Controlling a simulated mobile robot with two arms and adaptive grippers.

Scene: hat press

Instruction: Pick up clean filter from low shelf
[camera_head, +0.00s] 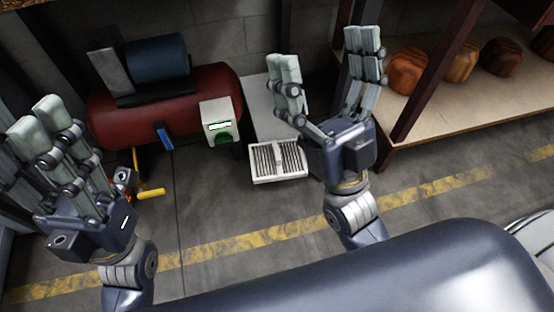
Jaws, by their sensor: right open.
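A white-framed filter with a dark slatted face (278,161) lies low near the floor, at the near end of a pale low shelf or box (262,112). My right gripper (318,80) is open and empty. Its fingers are spread and point up in the picture, and its palm is just right of the filter. The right hand overlaps the filter's right edge in the picture; I cannot tell whether they touch. My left gripper (48,125) is at the far left, away from the filter. Its fingers overlap, so its opening is unclear.
A red tank (105,121) with a blue motor (157,58) stands at the back left. A white box with a green part (219,122) is left of the filter. At right, a shelf (425,120) holds several wooden round blocks (408,69). Floor with a yellow line (220,248) is clear.

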